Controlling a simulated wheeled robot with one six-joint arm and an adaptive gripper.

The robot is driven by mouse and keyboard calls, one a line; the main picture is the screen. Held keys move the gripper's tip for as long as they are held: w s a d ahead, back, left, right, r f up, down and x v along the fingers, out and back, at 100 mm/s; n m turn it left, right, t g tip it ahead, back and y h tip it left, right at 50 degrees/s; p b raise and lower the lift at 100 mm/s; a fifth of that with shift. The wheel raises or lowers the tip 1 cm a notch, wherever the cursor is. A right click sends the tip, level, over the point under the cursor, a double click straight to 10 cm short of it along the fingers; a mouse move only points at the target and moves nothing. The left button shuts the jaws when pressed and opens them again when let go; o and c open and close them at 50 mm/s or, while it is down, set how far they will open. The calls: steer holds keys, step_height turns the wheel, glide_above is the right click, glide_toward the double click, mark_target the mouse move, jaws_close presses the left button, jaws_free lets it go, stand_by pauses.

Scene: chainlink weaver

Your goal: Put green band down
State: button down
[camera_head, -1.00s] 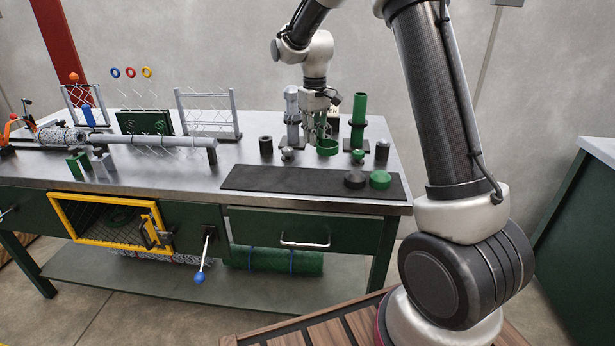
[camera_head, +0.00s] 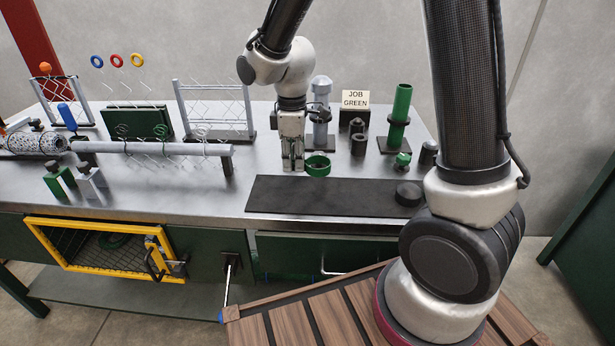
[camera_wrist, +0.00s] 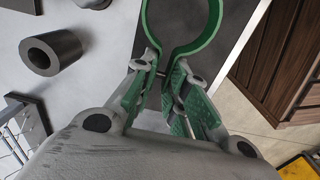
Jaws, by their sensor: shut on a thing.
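The green band (camera_head: 317,166) is an open-topped ring held just right of my gripper (camera_head: 292,166) in the head view, over the bench in front of the grey post. My gripper points down and is shut on the band's narrow end. In the wrist view the band (camera_wrist: 213,28) curves out ahead of my fingertips (camera_wrist: 165,76), its top cut off by the frame. I cannot tell whether the band touches the bench.
A dark mat (camera_head: 310,196) with a black cap (camera_head: 408,193) lies in front. A black sleeve (camera_head: 358,145), a green post (camera_head: 401,110) and a green knob (camera_head: 402,160) stand to the right. A "JOB GREEN" sign (camera_head: 355,99) is behind. A mesh frame (camera_head: 213,112) stands left.

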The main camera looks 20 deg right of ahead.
steer(key=shift+f, duration=2.5)
steer(key=shift+f, duration=0.1)
steer(key=c, duration=1.4)
jaws_free()
steer(key=shift+c, duration=0.2)
